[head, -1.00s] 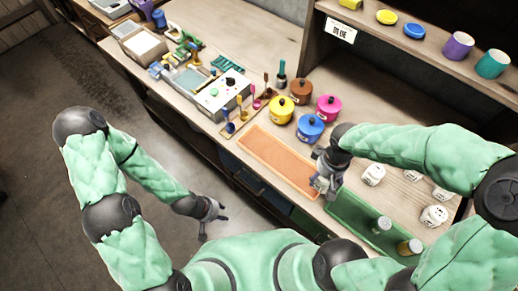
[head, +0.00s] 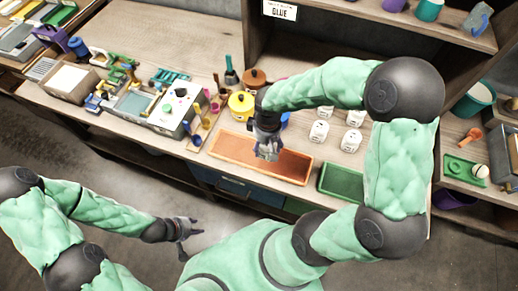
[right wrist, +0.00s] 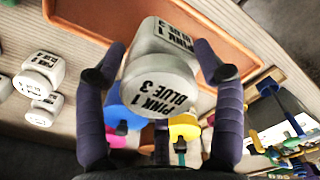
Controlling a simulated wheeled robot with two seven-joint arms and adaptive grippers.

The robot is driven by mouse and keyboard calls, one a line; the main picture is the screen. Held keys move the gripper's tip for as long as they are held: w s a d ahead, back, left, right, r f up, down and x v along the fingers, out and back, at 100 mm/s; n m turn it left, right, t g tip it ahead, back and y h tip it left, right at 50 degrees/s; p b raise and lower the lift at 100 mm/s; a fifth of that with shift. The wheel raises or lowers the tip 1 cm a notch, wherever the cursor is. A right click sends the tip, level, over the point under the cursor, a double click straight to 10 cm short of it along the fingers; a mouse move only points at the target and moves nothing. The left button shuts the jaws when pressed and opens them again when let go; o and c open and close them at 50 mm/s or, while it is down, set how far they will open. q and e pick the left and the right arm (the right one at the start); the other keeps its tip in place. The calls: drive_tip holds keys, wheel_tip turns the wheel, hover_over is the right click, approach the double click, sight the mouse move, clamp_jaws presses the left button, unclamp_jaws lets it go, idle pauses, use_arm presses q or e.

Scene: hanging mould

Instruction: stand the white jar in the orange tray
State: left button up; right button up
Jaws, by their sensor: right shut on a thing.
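The white jar (right wrist: 160,85), labelled "PINK 1 BLUE 3", is between the two fingers of my right gripper (right wrist: 158,65), which is shut on it. In the head view the right gripper (head: 267,152) is over the middle of the orange tray (head: 227,148), with the jar mostly hidden by it. I cannot tell whether the jar touches the tray floor. The tray (right wrist: 225,35) also shows behind the jar in the right wrist view. My left gripper (head: 190,233) is open and empty, low in front of the bench.
Several other white jars (head: 319,131) stand behind the orange tray on the right. A green tray (head: 340,182) lies to its right, partly hidden by my arm. A yellow pot (head: 241,104) and wooden utensils are behind and left. The tray's right part looks clear.

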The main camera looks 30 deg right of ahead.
drive_tip(key=w+f, duration=0.2)
drive_tip(key=f, duration=0.1)
drive_tip(key=w+f+b, duration=0.1)
drive_tip(key=w+f, duration=0.1)
drive_tip(key=shift+a, duration=0.2)
drive_tip(key=shift+f+b, duration=0.6)
drive_tip(key=shift+f, duration=0.9)
drive_tip(key=shift+f, duration=0.15)
drive_tip(key=o, duration=1.7)
wheel_tip(320, 180, up, 12)
drive_tip(key=p, duration=0.3)
